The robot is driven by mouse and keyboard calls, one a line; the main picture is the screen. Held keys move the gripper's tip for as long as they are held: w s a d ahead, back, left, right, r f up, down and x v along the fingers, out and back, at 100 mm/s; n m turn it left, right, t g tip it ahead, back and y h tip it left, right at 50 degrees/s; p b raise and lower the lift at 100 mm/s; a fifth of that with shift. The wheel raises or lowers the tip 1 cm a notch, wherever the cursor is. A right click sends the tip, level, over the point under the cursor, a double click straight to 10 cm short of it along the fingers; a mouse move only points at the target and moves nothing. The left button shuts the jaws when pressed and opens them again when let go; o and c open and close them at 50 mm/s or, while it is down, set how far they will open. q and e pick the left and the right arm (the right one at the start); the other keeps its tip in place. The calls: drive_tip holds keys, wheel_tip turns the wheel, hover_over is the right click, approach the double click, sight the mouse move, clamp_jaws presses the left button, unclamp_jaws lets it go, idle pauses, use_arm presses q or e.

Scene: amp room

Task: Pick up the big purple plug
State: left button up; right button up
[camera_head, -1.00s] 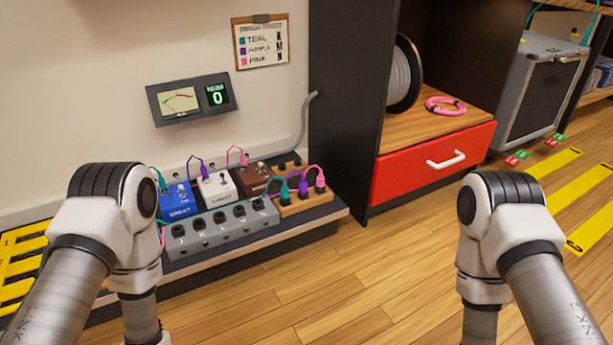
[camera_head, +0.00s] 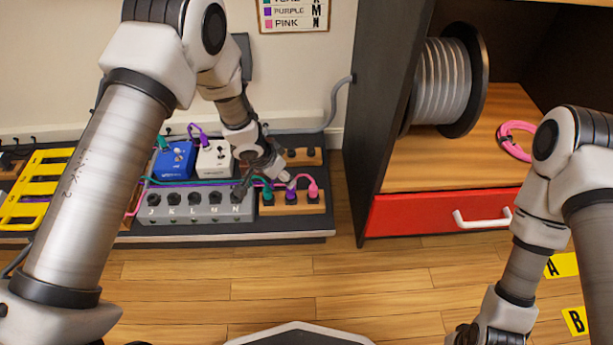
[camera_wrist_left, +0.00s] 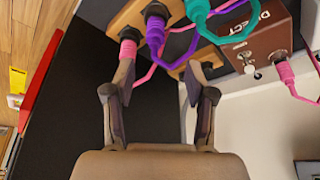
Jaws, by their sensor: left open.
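The big purple plug (camera_head: 291,194) stands upright in a wooden block (camera_head: 285,210), between a teal plug (camera_head: 267,194) and a pink plug (camera_head: 312,190). In the left wrist view the purple plug (camera_wrist_left: 155,32) is just beyond the fingertips, roughly between them, with the pink plug (camera_wrist_left: 128,48) near one finger. My left gripper (camera_head: 284,178) is open and empty, close above the plugs; its open fingers show in the left wrist view (camera_wrist_left: 160,72). It does not appear to hold any plug. My right gripper (camera_head: 468,338) is partly cut off at the bottom edge of the head view.
A grey box with lettered sockets (camera_head: 195,207) stands left of the block, with a blue pedal (camera_head: 174,160) and a white pedal (camera_head: 214,160) behind it. Cables run across the box to the plugs. A dark cabinet with a red drawer (camera_head: 430,215) stands right.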

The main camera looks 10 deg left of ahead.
sight(290, 193)
use_arm(q)
drive_tip(key=b+x, duration=0.1)
drive_tip(key=x, duration=0.1)
drive_tip(key=b+x, duration=0.3)
drive_tip(key=x, duration=0.2)
drive_tip(key=shift+s+d+f+b, duration=0.1)
drive_tip(key=shift+s+d+b, duration=0.1)
drive_tip(key=shift+s+b, duration=0.2)
drive_tip(key=shift+w+d+f, duration=0.1)
drive_tip(key=shift+w+f, duration=0.05)
drive_tip(key=shift+f, duration=0.2)
drive_tip(key=shift+r, duration=0.15)
clamp_jaws()
